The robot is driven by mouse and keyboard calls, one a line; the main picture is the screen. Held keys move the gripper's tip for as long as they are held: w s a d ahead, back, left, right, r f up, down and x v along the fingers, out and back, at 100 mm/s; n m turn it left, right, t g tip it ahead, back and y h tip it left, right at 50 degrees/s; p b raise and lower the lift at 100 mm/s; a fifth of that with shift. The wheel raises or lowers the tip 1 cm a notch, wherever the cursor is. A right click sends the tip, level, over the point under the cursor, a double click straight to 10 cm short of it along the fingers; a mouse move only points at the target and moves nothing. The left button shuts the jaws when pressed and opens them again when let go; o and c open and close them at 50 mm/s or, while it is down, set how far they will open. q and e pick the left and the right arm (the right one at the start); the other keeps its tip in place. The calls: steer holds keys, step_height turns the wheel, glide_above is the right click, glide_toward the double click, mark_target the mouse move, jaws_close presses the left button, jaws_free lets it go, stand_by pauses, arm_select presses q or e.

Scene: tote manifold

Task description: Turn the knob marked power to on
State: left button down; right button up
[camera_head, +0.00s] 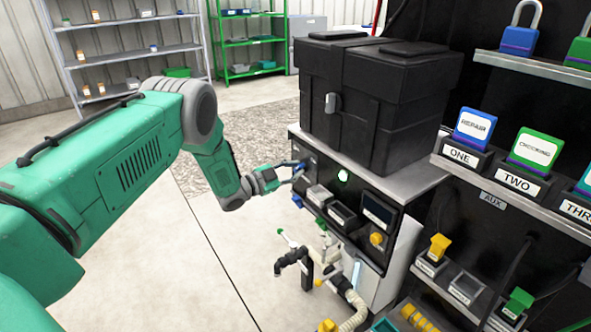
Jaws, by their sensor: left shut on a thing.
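My left arm comes in from the left, and its gripper (287,174) is at the front of the grey control cabinet (391,260). The gripper is shut on a small dark knob (300,166) at the upper left of the panel. The fingers hide part of the knob, and I cannot read a power marking or tell which way it points. My right gripper is not in view.
A large black case (372,105) stands on the cabinet. A yellow knob (376,239) sticks out lower right, and a pipe fitting with a hose (310,262) stands in front. A rack with REPAIR (475,127) and other signs stands right. The floor at left is clear.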

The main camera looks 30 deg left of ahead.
arm_select(q)
steer(key=shift+s+f+m, duration=0.1)
steer(key=shift+f+m, duration=0.05)
steer(key=shift+m, duration=0.45)
steer(key=shift+f, duration=0.1)
steer(key=c, duration=1.5)
jaws_free()
steer(key=shift+a, duration=0.1)
steer(key=shift+c, duration=0.2)
steer(key=shift+s, duration=0.2)
steer(key=v, duration=1.1)
steer(key=shift+s+a, duration=0.15)
steer(key=shift+s, duration=0.15)
